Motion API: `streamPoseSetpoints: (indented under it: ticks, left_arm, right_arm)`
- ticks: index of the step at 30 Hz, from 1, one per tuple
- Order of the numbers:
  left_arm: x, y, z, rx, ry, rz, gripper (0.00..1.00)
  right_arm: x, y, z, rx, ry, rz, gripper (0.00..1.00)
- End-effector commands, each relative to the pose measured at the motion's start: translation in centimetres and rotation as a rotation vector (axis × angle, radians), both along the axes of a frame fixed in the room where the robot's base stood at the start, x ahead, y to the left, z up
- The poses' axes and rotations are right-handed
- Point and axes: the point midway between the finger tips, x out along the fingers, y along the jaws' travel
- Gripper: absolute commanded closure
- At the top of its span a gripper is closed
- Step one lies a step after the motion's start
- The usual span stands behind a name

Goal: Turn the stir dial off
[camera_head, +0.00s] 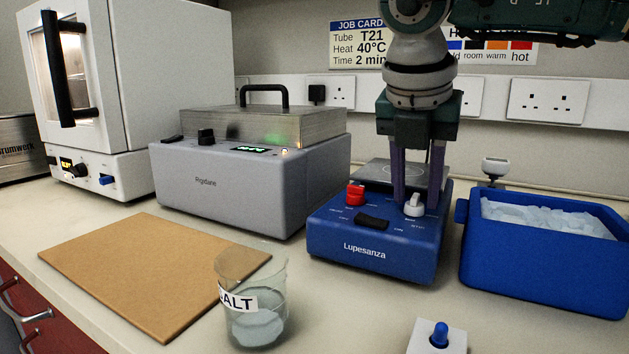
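The blue Lupesanza hotplate stirrer (340,254) stands on the bench right of centre. Its sloped front carries a red dial (355,194) on the left, a white dial (414,206) on the right and a black rocker switch (371,222) lower down. The print by the dials is too small to read, so I cannot tell from it which is the stir dial. My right gripper (417,198) points down at the white dial, its two fingers apart, one on each side of it. I cannot tell whether either finger touches it. My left gripper is out of view.
A blue ice tub (585,282) stands close on the right. The grey Rigidane bath (225,196) is at left, and a salt beaker (272,268) and brown board (120,262) are in front. A blue-button box (424,341) sits at the front edge.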

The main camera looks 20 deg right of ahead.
Motion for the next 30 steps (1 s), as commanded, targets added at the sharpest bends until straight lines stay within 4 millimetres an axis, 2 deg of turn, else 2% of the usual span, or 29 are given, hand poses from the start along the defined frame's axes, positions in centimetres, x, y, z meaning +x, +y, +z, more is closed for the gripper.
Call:
streamPoseSetpoints:
  ticks: [1,9,22,30]
  left_arm:
    - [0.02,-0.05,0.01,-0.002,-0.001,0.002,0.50]
    - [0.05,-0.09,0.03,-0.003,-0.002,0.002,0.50]
    - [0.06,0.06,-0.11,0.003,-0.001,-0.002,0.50]
    - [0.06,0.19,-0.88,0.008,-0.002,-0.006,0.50]
  right_arm:
    - [0.00,0.01,0.02,0.000,0.000,0.000,0.70]
    - [0.00,0.01,0.04,0.000,0.000,0.000,1.00]
    - [-0.01,0.00,0.02,0.000,0.000,0.015,1.00]
    - [-0.05,-0.09,-0.08,0.001,-0.002,0.133,1.00]
